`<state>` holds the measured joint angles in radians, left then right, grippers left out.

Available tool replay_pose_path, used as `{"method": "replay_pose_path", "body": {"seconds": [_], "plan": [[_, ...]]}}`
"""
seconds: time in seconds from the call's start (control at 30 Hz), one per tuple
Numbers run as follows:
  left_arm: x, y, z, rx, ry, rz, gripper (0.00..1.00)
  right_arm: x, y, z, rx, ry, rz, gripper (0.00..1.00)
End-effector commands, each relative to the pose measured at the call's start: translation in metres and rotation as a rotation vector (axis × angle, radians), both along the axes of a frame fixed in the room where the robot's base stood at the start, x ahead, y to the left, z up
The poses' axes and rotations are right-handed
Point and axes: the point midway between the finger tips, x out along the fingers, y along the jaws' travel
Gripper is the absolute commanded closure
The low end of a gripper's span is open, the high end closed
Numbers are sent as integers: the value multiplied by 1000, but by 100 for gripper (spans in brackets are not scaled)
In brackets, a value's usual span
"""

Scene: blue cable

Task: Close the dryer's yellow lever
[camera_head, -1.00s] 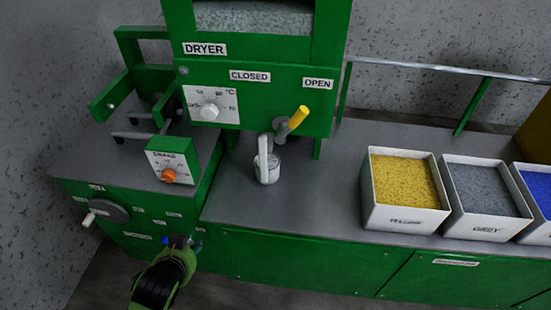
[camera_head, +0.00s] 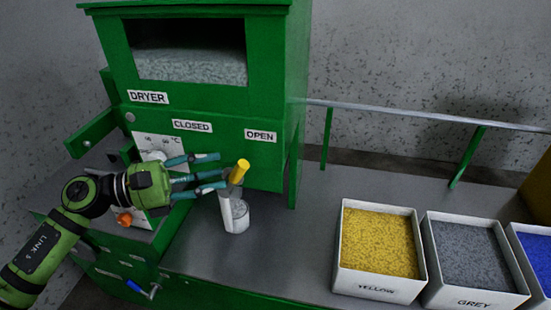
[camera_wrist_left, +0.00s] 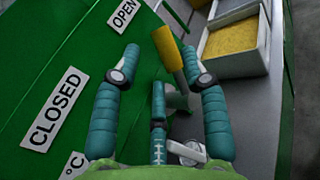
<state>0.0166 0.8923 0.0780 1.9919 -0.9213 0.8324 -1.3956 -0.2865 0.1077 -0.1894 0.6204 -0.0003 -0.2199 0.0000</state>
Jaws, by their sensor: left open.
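The dryer's yellow lever (camera_head: 239,171) sticks up from the lower front of the green dryer (camera_head: 204,112), below the OPEN label (camera_head: 260,135). My left gripper (camera_head: 221,171) is open, its teal fingers reaching toward the lever from the left. In the left wrist view the lever (camera_wrist_left: 167,47) stands beyond the fingers of the gripper (camera_wrist_left: 166,62), roughly between the two outer ones. I see no clear contact. A white cup (camera_head: 236,215) stands under the lever's outlet. The right gripper is not in view.
A yellow-granule bin (camera_head: 378,243) and a grey-granule bin (camera_head: 470,257) stand on the bench to the right, with a blue one (camera_head: 534,250) at the edge. An orange knob (camera_head: 124,218) sits left, below my arm. Bench around the cup's right is clear.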

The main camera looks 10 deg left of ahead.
Motion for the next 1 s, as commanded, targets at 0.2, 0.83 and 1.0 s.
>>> {"method": "replay_pose_path", "body": {"seconds": [0.2,0.83,1.0], "plan": [[10,-20,4,9,-6,-8,56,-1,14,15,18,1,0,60],[32,-62,-2,7,-2,-6,56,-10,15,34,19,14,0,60],[32,-61,-2,7,-2,-6,100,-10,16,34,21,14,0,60]]}}
